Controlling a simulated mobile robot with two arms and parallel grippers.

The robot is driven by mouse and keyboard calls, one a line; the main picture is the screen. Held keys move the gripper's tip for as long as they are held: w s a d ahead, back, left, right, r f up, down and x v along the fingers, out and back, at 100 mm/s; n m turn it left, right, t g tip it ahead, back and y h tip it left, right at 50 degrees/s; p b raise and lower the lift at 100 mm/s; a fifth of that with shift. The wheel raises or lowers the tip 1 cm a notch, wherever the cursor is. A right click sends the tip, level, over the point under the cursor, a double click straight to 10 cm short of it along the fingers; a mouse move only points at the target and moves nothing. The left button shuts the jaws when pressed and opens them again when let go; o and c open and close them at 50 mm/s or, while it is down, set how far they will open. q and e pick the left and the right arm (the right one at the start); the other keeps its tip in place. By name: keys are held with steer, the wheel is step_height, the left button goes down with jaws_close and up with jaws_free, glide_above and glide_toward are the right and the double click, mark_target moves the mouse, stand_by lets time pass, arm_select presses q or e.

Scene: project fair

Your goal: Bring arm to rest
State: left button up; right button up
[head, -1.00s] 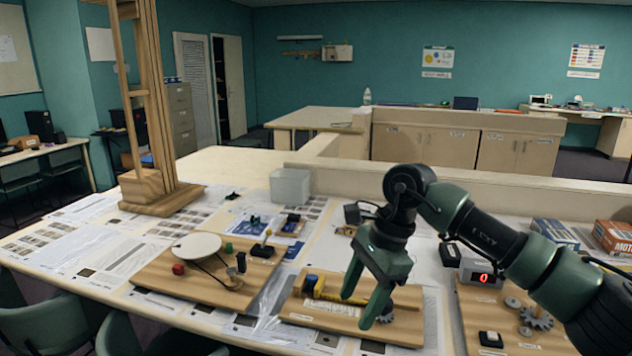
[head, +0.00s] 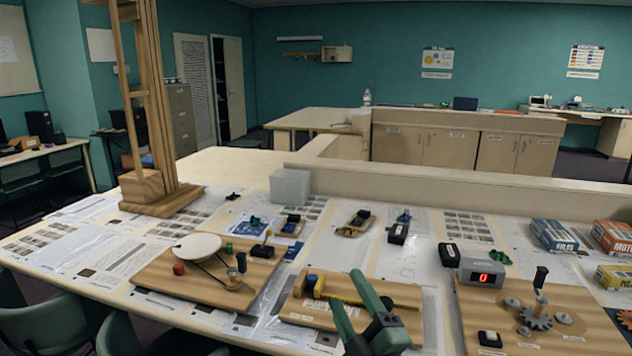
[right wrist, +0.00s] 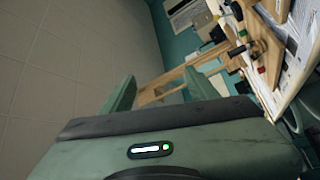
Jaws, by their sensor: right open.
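My right gripper (head: 362,298) shows at the bottom middle of the head view, over the front part of the middle wooden board (head: 300,318). Its two green fingers stand apart and point up and away, with nothing between them. In the right wrist view the fingers (right wrist: 160,97) are also spread and empty, with the table tilted at the upper right. The rest of my right arm is out of the head view. My left gripper is not in view.
The left board (head: 150,275) carries a white disc (head: 197,246) and a red cube (head: 179,269). The right board (head: 475,320) holds gears and a red-digit display box (head: 482,273). A tall wooden frame (head: 150,190) stands at the left. Boxes (head: 553,235) stand at the right.

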steer(key=s+d+f+m+g+h, duration=0.35)
steer(key=s+d+f+m, duration=0.2)
steer(key=f, duration=0.45)
steer(key=s+d+f+m+g+h, duration=0.3)
steer(key=s+d+f+m+g, duration=0.25)
steer(key=f, duration=0.45)
steer(key=s+d+f+m+g, duration=0.25)
steer(key=s+f, duration=0.25)
steer(key=s, duration=0.4)
steer(key=s+d+f+m+g, duration=0.1)
steer(key=s+f+g, duration=0.3)
steer(key=s, duration=0.6)
step_height(320, 180, down, 31)
steer(key=s+g+b, duration=0.2)
steer(key=b, duration=0.3)
steer(key=s+d+f+b, duration=0.3)
steer(key=s+f+b, duration=0.1)
steer(key=s+f, duration=1.3)
step_height(320, 180, down, 4)
steer(key=shift+r+g, duration=0.2)
steer(key=shift+g, duration=0.15)
